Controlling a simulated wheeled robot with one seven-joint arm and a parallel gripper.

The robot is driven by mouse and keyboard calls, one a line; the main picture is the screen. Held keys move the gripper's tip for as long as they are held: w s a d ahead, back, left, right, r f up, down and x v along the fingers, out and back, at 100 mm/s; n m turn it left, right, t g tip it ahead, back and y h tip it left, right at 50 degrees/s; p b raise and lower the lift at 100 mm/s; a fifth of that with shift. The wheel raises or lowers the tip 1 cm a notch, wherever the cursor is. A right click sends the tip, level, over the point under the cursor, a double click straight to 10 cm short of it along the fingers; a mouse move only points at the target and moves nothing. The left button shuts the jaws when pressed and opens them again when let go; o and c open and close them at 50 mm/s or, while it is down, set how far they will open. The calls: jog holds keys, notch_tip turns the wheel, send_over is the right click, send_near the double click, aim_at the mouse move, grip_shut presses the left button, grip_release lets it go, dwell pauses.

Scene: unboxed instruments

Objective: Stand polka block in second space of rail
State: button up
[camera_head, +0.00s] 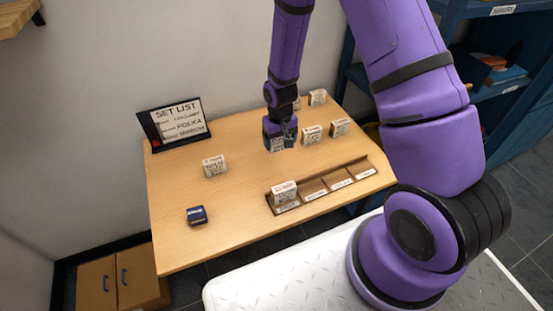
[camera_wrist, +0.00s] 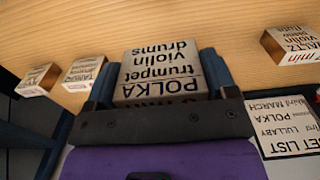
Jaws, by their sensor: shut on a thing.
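The polka block (camera_wrist: 158,72) is a pale block with "POLKA trumpet violin drums" in black, upside down in the wrist view. My gripper (camera_head: 281,140) is shut on it, one finger on each side. In the head view the held block (camera_head: 277,144) is partly hidden by the gripper, over the back of the table. I cannot tell whether it touches the tabletop. The wooden rail (camera_head: 313,188) lies at the table's front right with labelled spaces in a row. A pale block (camera_head: 285,191) stands in its leftmost space; the second space is empty.
Other pale blocks stand at the left (camera_head: 214,166), right of my gripper (camera_head: 312,134), farther right (camera_head: 340,127) and at the back (camera_head: 318,97). A set list sign (camera_head: 180,124) stands back left. A dark blue item (camera_head: 197,215) lies front left. The table's (camera_head: 240,215) middle is clear.

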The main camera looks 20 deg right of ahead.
jog(key=shift+f, duration=4.35)
jog(key=shift+f, duration=0.15)
jog(key=o, duration=0.9)
jog(key=shift+c, duration=0.2)
notch_tip(320, 180, up, 13)
jog(key=shift+f, duration=0.2)
jog(key=s+d+r+t, duration=0.1)
jog(key=s+r, duration=0.2)
jog(key=r, duration=0.9)
jog(key=s+d+r+t, duration=0.1)
jog(key=s+r, duration=0.2)
jog(key=r, duration=0.9)
jog(key=s+d+r+t, duration=0.1)
jog(key=s+r, duration=0.6)
jog(key=s, duration=0.3)
jog(key=s+d+r+t, duration=0.1)
jog(key=s+r+t, duration=0.1)
jog(key=s+r, duration=0.5)
jog(key=s, duration=0.3)
jog(key=shift+r, duration=0.4)
